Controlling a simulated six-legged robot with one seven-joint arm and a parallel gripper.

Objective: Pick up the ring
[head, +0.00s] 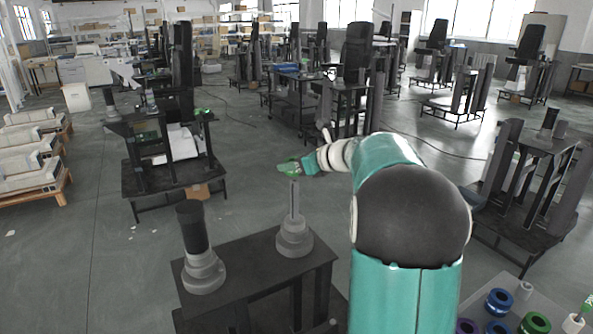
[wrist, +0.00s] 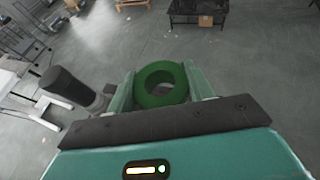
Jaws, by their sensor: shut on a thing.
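My gripper (wrist: 160,88) is shut on a green ring (wrist: 160,67), which sits between its two fingers with its hole showing. In the head view my gripper (head: 289,167) is at the end of my outstretched arm, in the air beyond the dark stand, and the ring there is small and hard to make out. Other rings lie at the lower right of the head view: a blue ring (head: 498,302), a green ring (head: 535,324) and a purple ring (head: 467,326), partly cut off.
A dark stand (head: 255,268) bears a grey base with a thin upright peg (head: 295,232) and a grey base with a thick black column (head: 195,240). A black column (wrist: 68,86) shows left of my gripper in the wrist view. Other stands surround open grey floor.

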